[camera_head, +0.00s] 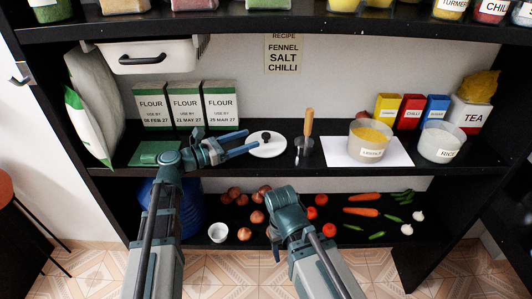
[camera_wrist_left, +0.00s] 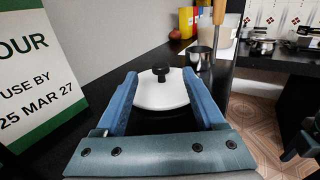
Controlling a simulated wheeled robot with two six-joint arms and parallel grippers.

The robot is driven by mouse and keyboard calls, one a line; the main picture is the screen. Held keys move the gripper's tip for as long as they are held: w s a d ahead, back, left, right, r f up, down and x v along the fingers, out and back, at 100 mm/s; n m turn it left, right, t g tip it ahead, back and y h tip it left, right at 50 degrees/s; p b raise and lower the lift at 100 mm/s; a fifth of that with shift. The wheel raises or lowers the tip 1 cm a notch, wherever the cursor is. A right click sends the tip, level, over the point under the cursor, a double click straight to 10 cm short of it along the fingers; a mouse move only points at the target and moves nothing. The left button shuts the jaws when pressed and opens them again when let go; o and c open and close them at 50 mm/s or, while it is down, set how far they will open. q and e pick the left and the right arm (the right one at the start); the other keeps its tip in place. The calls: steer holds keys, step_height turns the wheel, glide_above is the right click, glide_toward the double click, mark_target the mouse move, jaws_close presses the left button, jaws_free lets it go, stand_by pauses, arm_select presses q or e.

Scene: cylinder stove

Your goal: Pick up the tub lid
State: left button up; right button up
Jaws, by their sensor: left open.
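The tub lid is a white round disc (camera_head: 268,151) with a black knob, lying flat on the middle black shelf. It also shows in the left wrist view (camera_wrist_left: 160,97), straight ahead between the blue fingers. My left gripper (camera_head: 252,139) is open and low over the shelf, left of the lid. Its fingertips point right and reach the lid's near edge; whether they touch it I cannot tell. Nothing is held. My right arm comes up from the bottom, in front of the lower shelf, but its fingers do not show.
Flour boxes (camera_head: 184,104) stand behind my left gripper, close to it in the wrist view. A metal cup with a wooden-handled tool (camera_head: 308,124) stands right of the lid. Further right are a yellow-filled tub (camera_head: 370,138) and a rice tub (camera_head: 440,141). The upper shelf (camera_head: 240,27) hangs above.

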mark_target(267, 134)
arm_select(q)
steer(key=shift+w+d+f, duration=0.25)
steer(key=shift+w+d, duration=0.05)
steer(key=shift+d, duration=0.2)
steer(key=shift+x, duration=3.2)
jaws_close()
